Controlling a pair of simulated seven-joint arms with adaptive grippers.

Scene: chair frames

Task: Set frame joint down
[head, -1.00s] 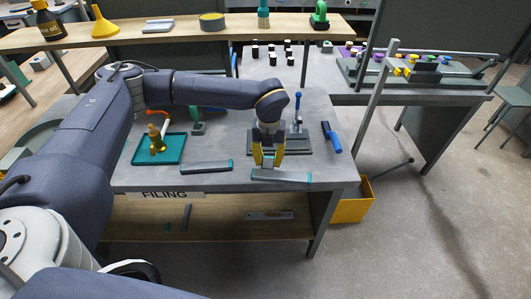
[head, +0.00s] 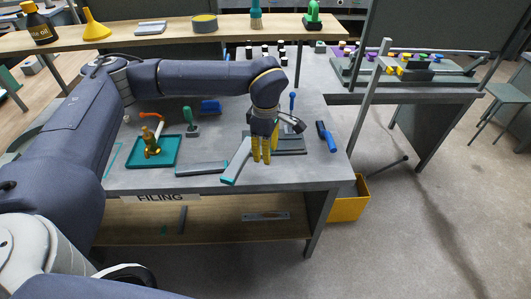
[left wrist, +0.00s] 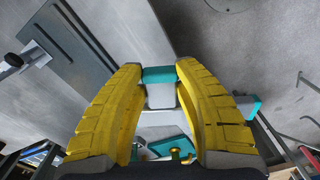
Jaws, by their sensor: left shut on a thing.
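My left gripper (head: 263,160) points down near the front of the grey bench, beside the dark base plate (head: 290,145). It is shut on the frame joint (head: 236,164), a grey bar with a teal end. The bar lies slantwise, its teal end toward the front edge. In the left wrist view the yellow fingers (left wrist: 160,70) stand on either side of the teal-ended piece (left wrist: 160,92). I cannot tell whether the bar touches the bench. My right gripper is not in view.
A second grey bar (head: 200,168) with a teal end lies just left of the joint. A teal tray (head: 135,160) with a brass part, a green-handled tool (head: 191,120) and a blue-handled brush (head: 327,137) are on the bench. A yellow bin (head: 350,205) stands below right.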

